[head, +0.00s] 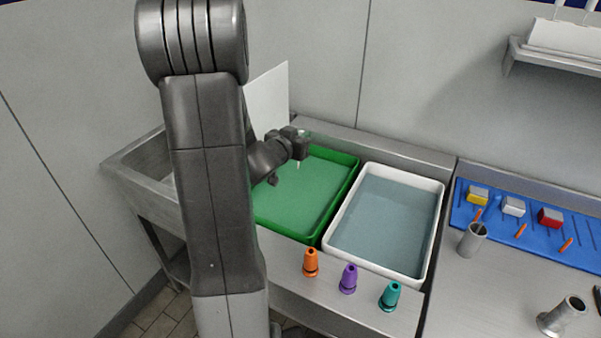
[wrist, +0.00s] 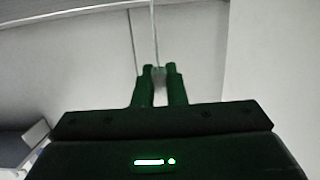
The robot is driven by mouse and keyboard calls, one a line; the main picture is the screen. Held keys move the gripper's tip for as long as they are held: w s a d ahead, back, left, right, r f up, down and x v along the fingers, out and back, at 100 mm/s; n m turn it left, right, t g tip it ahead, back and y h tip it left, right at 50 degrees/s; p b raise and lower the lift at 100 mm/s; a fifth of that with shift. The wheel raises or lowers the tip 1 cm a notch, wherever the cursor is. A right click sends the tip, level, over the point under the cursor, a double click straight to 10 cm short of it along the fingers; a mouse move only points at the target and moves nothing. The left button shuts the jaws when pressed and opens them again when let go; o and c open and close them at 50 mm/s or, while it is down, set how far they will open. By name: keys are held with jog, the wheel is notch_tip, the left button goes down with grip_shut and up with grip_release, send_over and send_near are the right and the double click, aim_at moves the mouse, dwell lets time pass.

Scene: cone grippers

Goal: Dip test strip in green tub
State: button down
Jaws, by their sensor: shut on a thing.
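The green tub (head: 343,202) sits in the bench left of centre, filled with green liquid. My gripper (head: 300,147) is over the back part of this tub. In the wrist view, my gripper's two fingers (wrist: 160,77) are closed together on a thin pale test strip (wrist: 154,35). In the head view, a small pale sliver shows just under the gripper. I cannot tell whether the strip's end touches the liquid. My arm hides the tub's left part.
A white tub (head: 435,225) of bluish liquid stands right of the green one. A blue mat (head: 490,222) holds small blocks. A metal cup (head: 471,240) stands beside it. A white panel (head: 268,95) rises behind my arm.

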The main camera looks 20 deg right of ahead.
jog(key=shift+r, duration=0.1)
dwell(0.4)
notch_tip(320, 180, up, 4)
jog(key=p, duration=0.4)
dwell(0.6)
